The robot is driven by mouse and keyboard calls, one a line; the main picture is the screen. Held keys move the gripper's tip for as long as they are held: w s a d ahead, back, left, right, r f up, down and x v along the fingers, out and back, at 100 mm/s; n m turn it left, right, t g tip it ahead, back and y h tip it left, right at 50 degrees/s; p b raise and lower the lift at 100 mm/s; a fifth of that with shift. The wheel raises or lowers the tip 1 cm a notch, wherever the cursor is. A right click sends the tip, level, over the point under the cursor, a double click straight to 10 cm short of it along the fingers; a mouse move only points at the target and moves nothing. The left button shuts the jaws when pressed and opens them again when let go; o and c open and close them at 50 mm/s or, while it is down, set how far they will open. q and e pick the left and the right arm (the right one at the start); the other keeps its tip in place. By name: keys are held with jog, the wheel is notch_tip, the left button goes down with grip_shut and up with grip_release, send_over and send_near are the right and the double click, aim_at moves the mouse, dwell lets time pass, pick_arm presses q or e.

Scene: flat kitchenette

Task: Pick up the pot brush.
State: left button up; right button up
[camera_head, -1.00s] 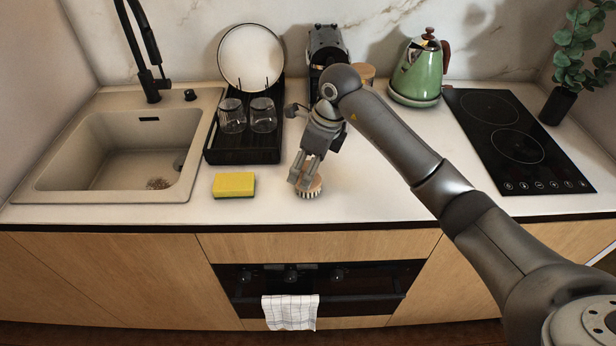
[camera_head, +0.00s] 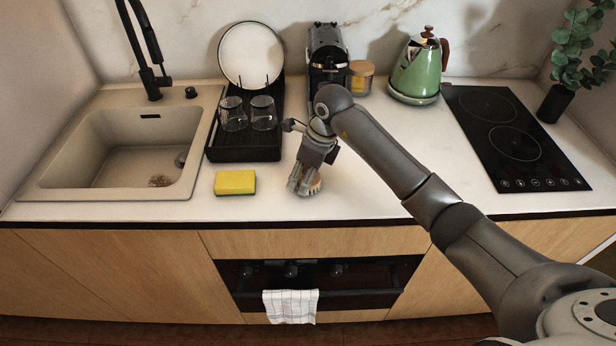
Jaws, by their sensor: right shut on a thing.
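The pot brush (camera_head: 315,184) is a small round wooden piece near the front of the white counter, right of the yellow sponge (camera_head: 235,182). My right gripper (camera_head: 303,189) points down at it, with its fingers around the brush and shut on it. The fingers hide most of the brush, and its bristles are hard to see. I cannot tell whether it still touches the counter. My left gripper is not in view.
A black dish rack (camera_head: 243,148) with a plate and two glasses stands behind the sponge. The sink (camera_head: 190,185) is at left. A coffee machine (camera_head: 326,55), jar (camera_head: 361,78) and green kettle (camera_head: 416,70) stand behind. The hob (camera_head: 515,140) is at right.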

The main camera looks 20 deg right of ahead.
jog(key=shift+w+d+r+b, duration=0.1)
jog(key=shift+r+b, duration=0.4)
jog(key=shift+r, duration=0.05)
jog(key=s+a+r+b, duration=0.4)
jog(key=s+a+r, duration=0.1)
jog(key=s+r, duration=0.7)
jog(key=shift+s, duration=0.65)
jog(key=shift+a+f, duration=0.1)
